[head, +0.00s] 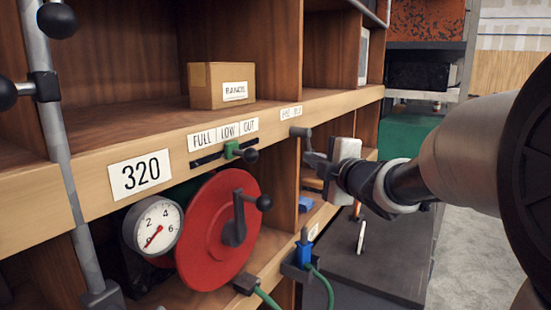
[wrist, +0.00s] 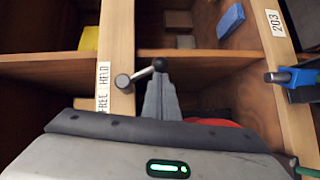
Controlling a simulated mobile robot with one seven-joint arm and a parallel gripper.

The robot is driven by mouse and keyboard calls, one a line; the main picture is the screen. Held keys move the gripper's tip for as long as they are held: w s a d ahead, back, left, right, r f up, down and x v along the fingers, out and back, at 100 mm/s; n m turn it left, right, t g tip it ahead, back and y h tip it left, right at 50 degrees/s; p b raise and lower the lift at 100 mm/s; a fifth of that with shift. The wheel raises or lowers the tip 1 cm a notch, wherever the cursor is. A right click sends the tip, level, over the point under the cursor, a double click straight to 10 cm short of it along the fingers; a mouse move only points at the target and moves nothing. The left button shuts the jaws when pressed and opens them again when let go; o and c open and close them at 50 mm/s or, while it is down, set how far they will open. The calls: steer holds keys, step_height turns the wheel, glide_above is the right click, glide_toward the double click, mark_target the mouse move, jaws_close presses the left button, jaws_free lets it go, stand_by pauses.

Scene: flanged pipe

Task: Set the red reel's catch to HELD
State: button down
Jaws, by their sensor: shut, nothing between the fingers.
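The red reel (head: 205,255) with its crank stands in the lower bay in the head view; a sliver of it (wrist: 215,122) shows in the wrist view. The catch lever (head: 300,132) sits on the shelf edge right of the reel, below a small label. In the wrist view the label (wrist: 103,87) reads FREE and HELD, and the catch (wrist: 140,73) points away from it, leaning slightly toward the HELD end. My gripper (head: 316,163) is shut and empty. Its fingertips (wrist: 160,82) are at the catch's black knob; I cannot tell whether they touch.
A slider (head: 232,149) under FULL, LOW, OUT and a pressure gauge (head: 155,228) are left of the catch. A blue connector (head: 304,252) with a green cable sits below. A grey pipe (head: 62,150) with knobs rises at left. A cardboard box (head: 220,86) is on the shelf above.

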steer(key=shift+w+d+f+n+t+y+b, duration=0.2)
steer(key=shift+n+t+b, duration=0.3)
steer(key=shift+b, duration=1.9)
steer(key=shift+w+d+r+n+t+y+b, duration=0.1)
steer(key=shift+w+d+r+n+t+b, duration=0.4)
steer(key=shift+b, duration=1.85)
steer(key=shift+w+a+f+n+t+y+b, duration=0.15)
steer(key=shift+f+n+b, duration=0.4)
steer(key=shift+b, duration=1.85)
steer(key=shift+r, duration=0.1)
